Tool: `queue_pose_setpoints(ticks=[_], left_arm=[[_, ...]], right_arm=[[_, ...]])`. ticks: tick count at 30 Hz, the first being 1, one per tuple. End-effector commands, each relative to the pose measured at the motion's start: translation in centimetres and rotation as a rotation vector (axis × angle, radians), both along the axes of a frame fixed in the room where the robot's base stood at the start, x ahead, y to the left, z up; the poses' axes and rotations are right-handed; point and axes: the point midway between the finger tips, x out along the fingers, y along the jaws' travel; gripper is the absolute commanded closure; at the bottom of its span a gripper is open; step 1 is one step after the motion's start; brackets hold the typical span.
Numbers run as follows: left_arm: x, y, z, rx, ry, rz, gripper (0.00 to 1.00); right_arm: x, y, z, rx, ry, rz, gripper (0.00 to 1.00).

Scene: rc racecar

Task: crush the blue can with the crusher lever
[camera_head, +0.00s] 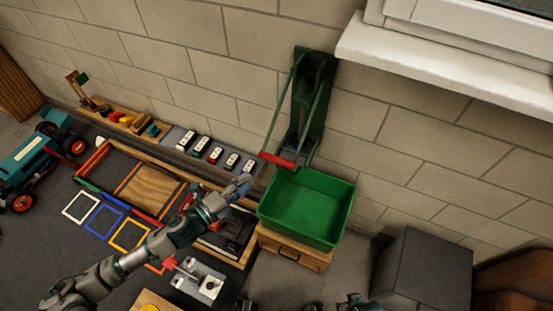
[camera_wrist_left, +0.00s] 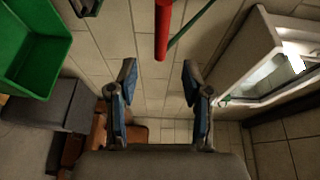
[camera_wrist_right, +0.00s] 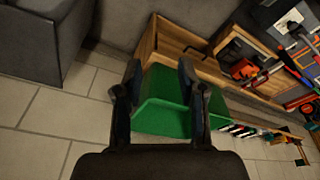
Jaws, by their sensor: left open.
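The green can crusher (camera_head: 315,85) is mounted on the block wall, with long side rods and a red lever handle (camera_head: 277,160) at the lower end. The red handle also hangs at the top of the left wrist view (camera_wrist_left: 163,30), beyond the fingertips and between them. My left gripper (camera_head: 245,184) is open and empty, just below and left of the handle, apart from it. My right gripper (camera_wrist_right: 160,75) is open and empty; the green bin shows beyond its fingers. I cannot make out the blue can in any view.
The green bin (camera_head: 307,208) stands on a wooden box (camera_head: 295,252) below the crusher. A dark grey block (camera_head: 425,270) is at right, under the window sill (camera_head: 450,65). The wall around the crusher is clear.

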Motion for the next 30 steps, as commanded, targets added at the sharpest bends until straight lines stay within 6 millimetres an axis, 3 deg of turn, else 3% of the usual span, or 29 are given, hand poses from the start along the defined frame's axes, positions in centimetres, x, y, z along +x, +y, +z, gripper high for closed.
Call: queue_pose_setpoints(ticks=[9, 15, 21, 30], left_arm=[[5.4, -5.1, 0.1, 0.002, -0.006, -0.003, 0.51], [8.0, -7.4, -0.2, 0.002, -0.003, -0.002, 0.51], [9.1, -8.5, -0.2, 0.004, -0.005, -0.002, 0.51], [9.2, -8.6, -0.1, 0.003, -0.004, -0.001, 0.53]], right_arm=[[0.1, 0.1, -0.2, 0.000, -0.001, 0.001, 0.60], [0.2, 0.1, 0.3, 0.003, -0.015, 0.001, 0.60], [1.1, 0.4, 0.3, 0.012, -0.058, 0.004, 0.60], [1.3, 0.4, 0.3, 0.013, -0.064, 0.005, 0.60]])
